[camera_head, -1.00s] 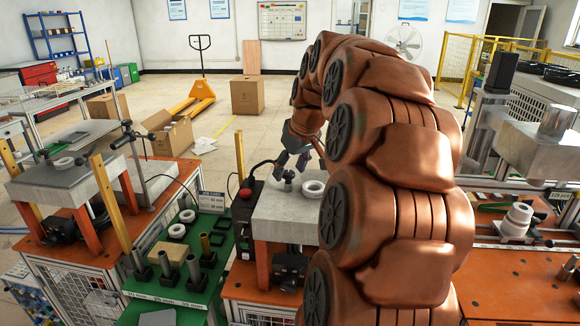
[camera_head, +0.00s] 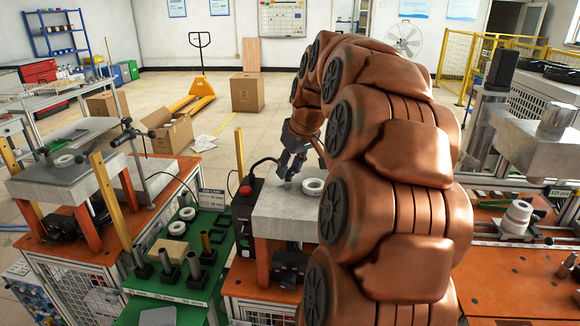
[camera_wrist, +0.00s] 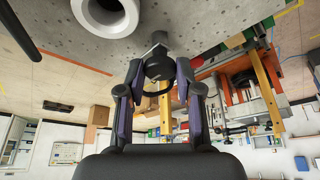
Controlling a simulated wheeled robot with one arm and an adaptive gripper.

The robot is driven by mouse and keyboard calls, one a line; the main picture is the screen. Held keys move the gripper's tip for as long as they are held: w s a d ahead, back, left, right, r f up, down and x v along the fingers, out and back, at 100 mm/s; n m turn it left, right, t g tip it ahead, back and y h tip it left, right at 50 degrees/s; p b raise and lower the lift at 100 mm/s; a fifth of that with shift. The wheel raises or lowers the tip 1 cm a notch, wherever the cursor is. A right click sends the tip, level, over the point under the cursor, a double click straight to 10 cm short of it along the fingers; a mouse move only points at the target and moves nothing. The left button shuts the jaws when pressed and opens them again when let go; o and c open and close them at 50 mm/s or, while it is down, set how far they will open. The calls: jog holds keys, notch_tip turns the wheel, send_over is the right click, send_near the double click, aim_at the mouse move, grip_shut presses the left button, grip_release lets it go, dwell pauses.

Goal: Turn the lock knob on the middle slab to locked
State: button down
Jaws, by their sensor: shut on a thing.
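The middle slab (camera_head: 272,209) is a grey stone-like block on orange legs. The dark lock knob (camera_wrist: 157,62) stands on the slab and shows between my fingertips in the wrist view; its lower part is a lighter grey post. My gripper (camera_wrist: 158,75) is shut on the knob, one finger at each side. In the head view my gripper (camera_head: 287,172) covers the knob, so its turn position cannot be read. A white ring (camera_head: 313,187) lies on the slab just right of my gripper, and it also shows in the wrist view (camera_wrist: 84,15).
A box with a red button (camera_head: 245,191) stands at the slab's left edge. A green board (camera_head: 180,262) with rings and upright rods lies further left. Another slab (camera_head: 65,180) with a ring stands at the far left. My arm hides the slab's right side.

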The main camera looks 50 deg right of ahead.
jog(key=shift+f+m+b, duration=0.1)
jog(key=shift+m+b, duration=0.3)
jog(key=shift+b, duration=0.05)
jog(key=m+h+b, duration=0.1)
jog(key=m+b, duration=0.1)
jog(key=shift+a+f+m+g, duration=0.1)
jog(key=shift+f+m+g, duration=0.05)
jog(key=shift+m+g, duration=0.25)
jog(key=m+h+b, duration=0.1)
jog(key=m, duration=0.1)
jog(key=m+g+b, duration=0.1)
jog(key=m+b, duration=0.1)
jog(key=m, duration=0.1)
jog(key=shift+w+a+h, duration=0.1)
jog(key=shift+a+h, duration=0.05)
jog(key=shift+h, duration=0.25)
jog(key=m+g, duration=0.1)
jog(key=m, duration=0.1)
jog(key=m+b, duration=0.1)
jog(key=m, duration=0.2)
jog(key=shift+w+g+h, duration=0.2)
jog(key=shift+g+h, duration=0.2)
jog(key=shift+w+r+m+g+b, duration=0.15)
jog(key=shift+m+g+b, duration=0.55)
jog(key=shift+m, duration=1.5)
jog(key=c, duration=0.8)
grip_release()
jog(key=shift+r, duration=0.1)
jog(key=shift+o, duration=0.2)
